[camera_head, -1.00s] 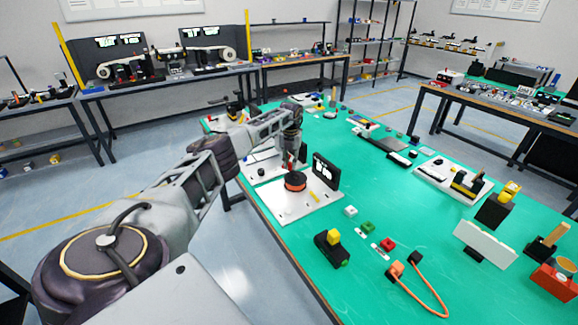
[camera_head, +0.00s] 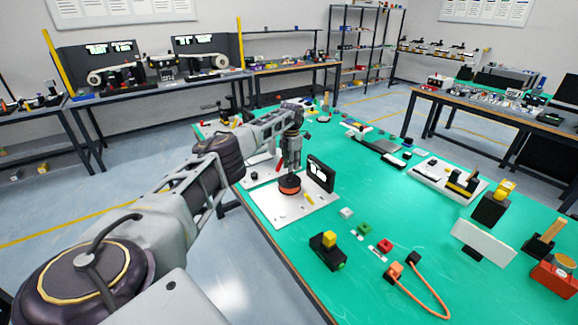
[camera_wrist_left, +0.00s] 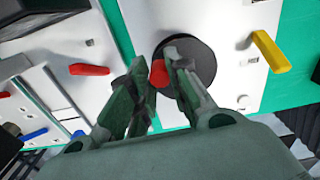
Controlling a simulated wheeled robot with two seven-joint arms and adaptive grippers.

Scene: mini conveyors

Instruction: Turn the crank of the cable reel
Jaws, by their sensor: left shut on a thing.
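The cable reel (camera_head: 289,188), a drum with a black top and an orange-red side, stands on a white base plate (camera_head: 268,209) at the table's left edge. In the left wrist view the reel's round dark top (camera_wrist_left: 203,62) is partly hidden behind a finger. My left gripper (camera_head: 290,172) is over the reel, pointing down. In the left wrist view its fingers (camera_wrist_left: 160,82) are around the red crank knob (camera_wrist_left: 158,73), shut on it, near the edge of the dark disc. My right gripper is in neither view.
A black display (camera_head: 321,173) stands right behind the reel. A yellow lever (camera_wrist_left: 270,51) lies on the plate beside it, and a red lever (camera_wrist_left: 89,70) is on the neighbouring plate. A black block with a yellow top (camera_head: 328,250) stands in front.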

